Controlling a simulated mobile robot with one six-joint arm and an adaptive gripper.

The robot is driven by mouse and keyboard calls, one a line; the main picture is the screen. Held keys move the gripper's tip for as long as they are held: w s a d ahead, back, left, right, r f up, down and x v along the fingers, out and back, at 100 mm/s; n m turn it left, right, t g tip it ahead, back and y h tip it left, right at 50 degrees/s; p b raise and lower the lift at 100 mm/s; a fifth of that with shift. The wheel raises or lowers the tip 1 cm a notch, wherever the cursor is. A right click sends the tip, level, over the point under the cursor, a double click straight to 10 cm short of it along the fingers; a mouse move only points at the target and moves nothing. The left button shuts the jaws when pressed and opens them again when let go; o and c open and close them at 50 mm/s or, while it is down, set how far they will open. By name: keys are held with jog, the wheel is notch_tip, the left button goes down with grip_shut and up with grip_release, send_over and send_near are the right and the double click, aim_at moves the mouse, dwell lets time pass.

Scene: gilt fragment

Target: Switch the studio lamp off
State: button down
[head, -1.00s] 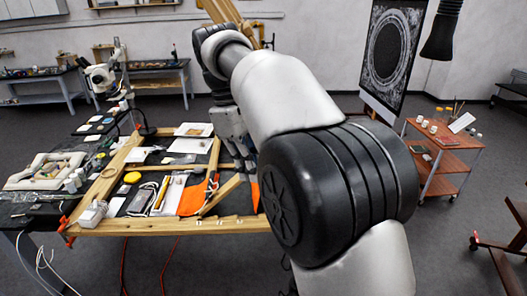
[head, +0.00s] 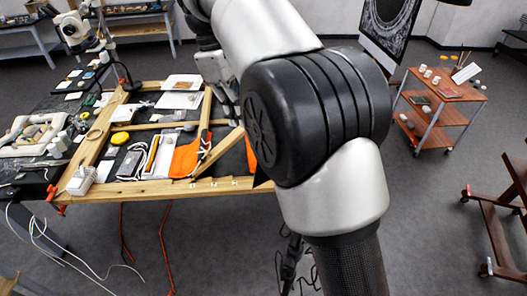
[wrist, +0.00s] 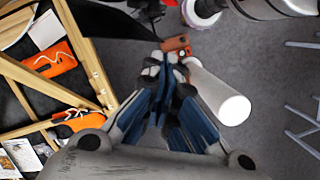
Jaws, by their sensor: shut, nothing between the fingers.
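I cannot pick out the studio lamp with certainty. In the wrist view, a pale cylinder with a bright white end (wrist: 226,97) lies just right of my gripper (wrist: 160,72). A small reddish-brown piece with a red spot (wrist: 177,44) shows just beyond the fingertips; whether they touch it is unclear. My gripper is shut and empty. In the head view, my gripper (head: 229,103) is partly hidden behind my arm, over the right end of the worktable. A black hanging fixture (head: 456,2) is cut off at the top right.
A wheeled cart (head: 441,115) and a dark framed picture (head: 388,25) are to the right. Cables (head: 75,255) lie on the floor.

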jog(key=s+d+f+b, duration=0.1)
jog(key=s+d+f, duration=0.2)
jog(key=d+f, duration=0.2)
jog(key=x, duration=0.3)
jog(key=shift+w+a+f, duration=0.15)
jog(key=shift+a+f, duration=0.05)
jog(key=shift+f, duration=0.2)
